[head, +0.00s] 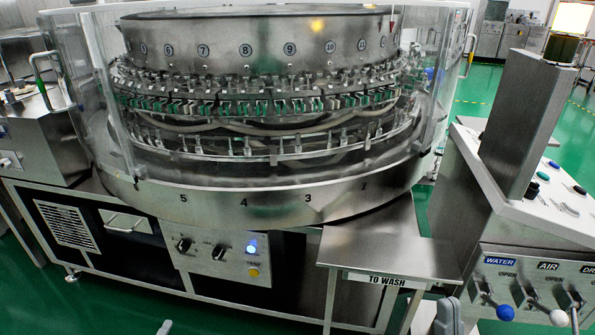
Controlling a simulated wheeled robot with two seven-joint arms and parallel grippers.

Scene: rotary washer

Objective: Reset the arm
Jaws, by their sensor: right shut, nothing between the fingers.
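My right gripper (447,316) pokes up at the bottom edge, right of centre, in front of the side table marked "TO WASH" and left of the lever panel. Its grey fingertips are shut with nothing between them. They look apart from the table and the levers. A small grey tip of my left gripper (165,327) shows at the bottom edge, left of centre, over the green floor. The rest of it is cut off, so its jaws cannot be judged. Most of both arms is out of view.
The round steel rotary washer (245,205) with clear guards fills the middle. The "TO WASH" side table (390,250) juts out at its lower right. A panel (535,275) with water and air levers stands at right. Green floor (100,305) is open at lower left.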

